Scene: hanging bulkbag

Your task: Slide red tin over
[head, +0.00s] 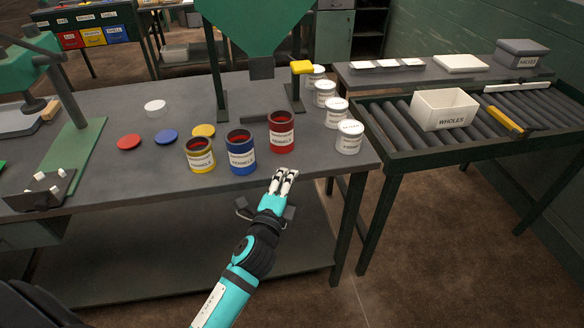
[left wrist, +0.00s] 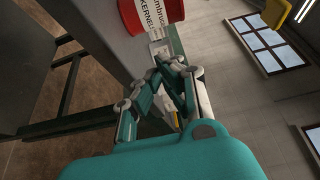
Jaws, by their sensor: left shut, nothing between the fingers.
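The red tin (head: 281,133) stands upright and open-topped near the table's front edge, to the right of the blue tin (head: 241,153) and the yellow tin (head: 200,156). Its red body and white label also show at the top of the left wrist view (left wrist: 148,14). My left gripper (head: 285,174) is shut and empty, just in front of the red tin at the table's front edge. In the left wrist view its fingertips (left wrist: 160,48) point at the label's lower edge; I cannot tell whether they touch it. My right gripper is out of view.
Several white lidded tins (head: 348,137) stand in a row at the table's right end. Red (head: 129,142), blue (head: 166,137) and yellow (head: 204,131) lids lie to the left. A green hopper frame (head: 258,30) stands behind. A white bin (head: 444,109) sits on the roller conveyor.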

